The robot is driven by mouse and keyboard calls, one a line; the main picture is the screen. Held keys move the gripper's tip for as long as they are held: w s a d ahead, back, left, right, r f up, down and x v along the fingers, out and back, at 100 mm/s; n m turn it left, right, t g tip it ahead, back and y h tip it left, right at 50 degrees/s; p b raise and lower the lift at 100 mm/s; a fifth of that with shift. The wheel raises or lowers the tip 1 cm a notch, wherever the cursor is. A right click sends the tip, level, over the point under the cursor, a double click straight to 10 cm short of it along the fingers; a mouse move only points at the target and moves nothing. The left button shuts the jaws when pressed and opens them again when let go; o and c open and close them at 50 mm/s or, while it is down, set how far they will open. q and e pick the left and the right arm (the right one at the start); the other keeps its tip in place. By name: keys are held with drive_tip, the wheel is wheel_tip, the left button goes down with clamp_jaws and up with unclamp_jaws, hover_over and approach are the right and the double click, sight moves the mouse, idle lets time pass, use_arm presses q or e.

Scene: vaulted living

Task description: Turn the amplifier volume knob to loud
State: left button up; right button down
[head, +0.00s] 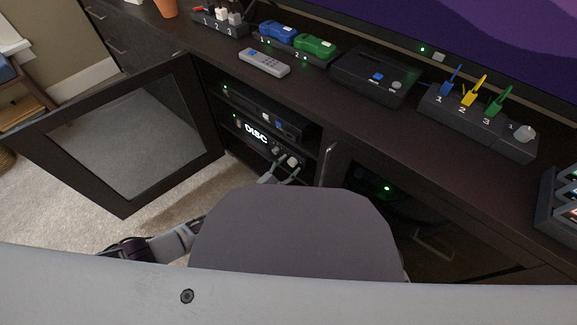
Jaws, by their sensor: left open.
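The amplifier (239,123) sits on the lower shelf of the open cabinet bay, with a lit "DISC" display on its front. A pale knob (291,160) shows at the right part of its front, small in the view; its pointer and any loud mark cannot be read. My left gripper (280,174) is open, with its two fingers reaching into the bay just in front of the knob. I cannot tell whether they touch it. Most of my left arm is hidden behind my own body. My right gripper is not in view.
A glass cabinet door (130,135) stands open at the left. Another black device (262,106) sits on the shelf above the amplifier. A remote (264,62), a black box (372,75) and a switch block (478,122) stand on the cabinet top. Carpet lies below.

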use_arm(q)
drive_tip(key=v, duration=1.1)
idle(0.3)
drive_tip(key=shift+s, duration=0.1)
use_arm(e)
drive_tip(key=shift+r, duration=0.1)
use_arm(q)
drive_tip(key=shift+s+a+f+n+p, duration=0.1)
drive_tip(key=shift+s+a+n+p, duration=0.05)
drive_tip(key=shift+n+p, duration=0.6)
drive_tip(key=shift+s+a+n+p, duration=0.15)
drive_tip(key=shift+s+n+p, duration=0.05)
drive_tip(key=shift+n+p, duration=0.6)
drive_tip(key=shift+s+a+f+n+p, duration=0.1)
drive_tip(key=shift+s+n+p, duration=0.05)
drive_tip(key=shift+n+p, duration=0.6)
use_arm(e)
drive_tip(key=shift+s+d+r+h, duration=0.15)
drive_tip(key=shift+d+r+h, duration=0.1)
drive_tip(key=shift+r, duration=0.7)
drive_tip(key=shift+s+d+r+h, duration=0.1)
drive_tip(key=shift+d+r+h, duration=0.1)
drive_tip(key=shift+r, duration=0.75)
use_arm(q)
drive_tip(key=shift+w, duration=0.1)
